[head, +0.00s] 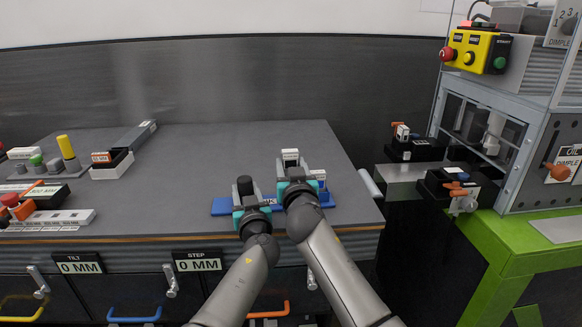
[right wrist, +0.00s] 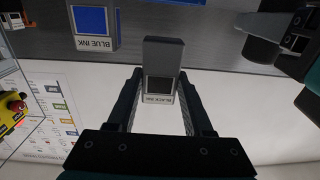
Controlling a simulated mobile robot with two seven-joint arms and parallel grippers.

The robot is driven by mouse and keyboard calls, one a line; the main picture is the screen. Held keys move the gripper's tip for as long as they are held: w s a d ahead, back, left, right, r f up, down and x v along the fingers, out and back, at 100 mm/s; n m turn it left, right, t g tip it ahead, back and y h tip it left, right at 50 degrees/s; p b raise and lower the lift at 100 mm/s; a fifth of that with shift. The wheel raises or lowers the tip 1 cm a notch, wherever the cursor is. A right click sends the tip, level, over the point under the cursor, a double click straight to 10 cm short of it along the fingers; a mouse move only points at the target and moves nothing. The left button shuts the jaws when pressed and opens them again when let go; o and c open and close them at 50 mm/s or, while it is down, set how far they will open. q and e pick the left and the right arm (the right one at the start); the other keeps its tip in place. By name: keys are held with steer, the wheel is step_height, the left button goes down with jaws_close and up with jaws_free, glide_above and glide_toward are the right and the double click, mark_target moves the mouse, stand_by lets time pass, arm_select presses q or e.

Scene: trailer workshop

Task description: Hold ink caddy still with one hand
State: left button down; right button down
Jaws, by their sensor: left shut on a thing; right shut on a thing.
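The blue ink caddy (head: 221,206) lies near the front edge of the grey bench, partly hidden by both grippers. My left gripper (head: 251,203) is shut at the caddy's left part; its exact contact is hidden. A dark upright piece (head: 245,185) rises just beyond it. My right gripper (head: 297,178) is shut on the black ink cartridge (right wrist: 161,86), labelled BLACK INK, which sits between its fingers in the right wrist view. A blue ink cartridge (right wrist: 92,20) stands beside it, apart from the fingers. My left gripper also shows at the right wrist view's upper right (right wrist: 285,30).
Blocks, pegs and a white numbered strip (head: 50,219) occupy the bench's left side. A white-and-black box (head: 111,163) stands left of centre. The middle back of the bench is clear. A metal machine and green stand (head: 485,258) are at right.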

mark_target(291, 153)
steer(key=shift+r, duration=0.1)
steer(key=shift+r, duration=1.45)
arm_select(q)
steer(key=shift+c, duration=1.5)
jaws_free()
steer(key=shift+o, duration=0.4)
steer(key=shift+o, duration=1.1)
steer(key=shift+r+p, duration=3.15)
steer(key=shift+r, duration=1.4)
arm_select(e)
step_height(291, 153, up, 6)
steer(key=shift+r, duration=0.15)
arm_select(q)
steer(key=shift+f, duration=0.1)
